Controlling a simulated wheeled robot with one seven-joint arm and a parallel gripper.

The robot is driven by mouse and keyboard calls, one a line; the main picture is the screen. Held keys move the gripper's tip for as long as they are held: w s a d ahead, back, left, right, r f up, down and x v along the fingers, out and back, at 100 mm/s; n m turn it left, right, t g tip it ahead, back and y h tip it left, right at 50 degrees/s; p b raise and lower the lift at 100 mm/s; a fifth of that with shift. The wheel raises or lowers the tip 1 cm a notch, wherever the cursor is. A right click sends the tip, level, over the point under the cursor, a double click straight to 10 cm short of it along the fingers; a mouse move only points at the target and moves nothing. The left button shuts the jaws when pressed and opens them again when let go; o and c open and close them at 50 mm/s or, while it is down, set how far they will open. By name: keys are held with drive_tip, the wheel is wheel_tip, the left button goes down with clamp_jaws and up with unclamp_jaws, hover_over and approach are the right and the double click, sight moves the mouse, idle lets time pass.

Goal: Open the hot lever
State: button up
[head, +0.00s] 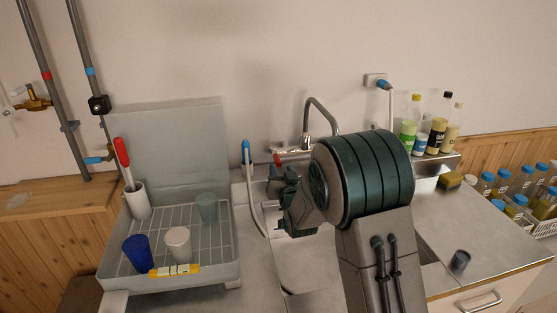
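The chrome tap (307,141) stands at the back of the sink with its curved spout arching up and to the right. A lever with a red tip (278,160) sticks out at the left end of the tap body; I take it to be the hot lever. My gripper (274,187) is just below and in front of the red tip. Whether they touch is not clear. My fingers are small, dark and partly hidden by my wrist, so their opening does not show. My arm covers the tap's right side and much of the sink.
A dish rack (185,284) with cups stands left. A blue-headed hose (246,150) hangs left of the tap. Bottles (437,130) stand on a ledge at the right, with crated jars (527,175) beyond. A dark cup (460,260) sits on the otherwise mostly clear right counter.

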sight(280, 166)
drive_tip(key=shift+p+x, duration=0.55)
drive_tip(key=shift+x, duration=2.1)
drive_tip(key=shift+d, duration=0.1)
clamp_jaws()
